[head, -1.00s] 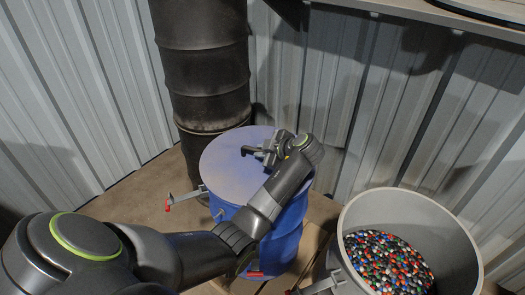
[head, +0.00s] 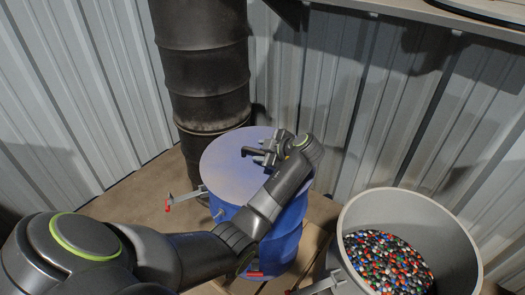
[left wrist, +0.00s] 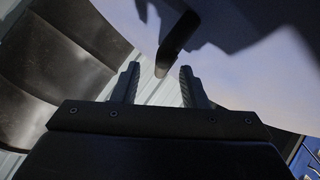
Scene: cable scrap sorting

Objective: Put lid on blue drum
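The blue drum (head: 284,245) stands upright in the middle of the head view. My left gripper (head: 263,157) is over the right part of the lid, just beside the handle. In the left wrist view its two fingers (left wrist: 160,78) are apart, with the handle just beyond the gap between the tips. My left forearm hides part of the lid's right edge. My right gripper is not in view.
Dark stacked drums (head: 205,70) stand close behind the blue drum. A grey drum (head: 440,215) with coloured granules (head: 390,262) stands at the right. A red-tipped lever (head: 185,197) sticks out left of the blue drum. A shelf (head: 450,18) crosses the upper right.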

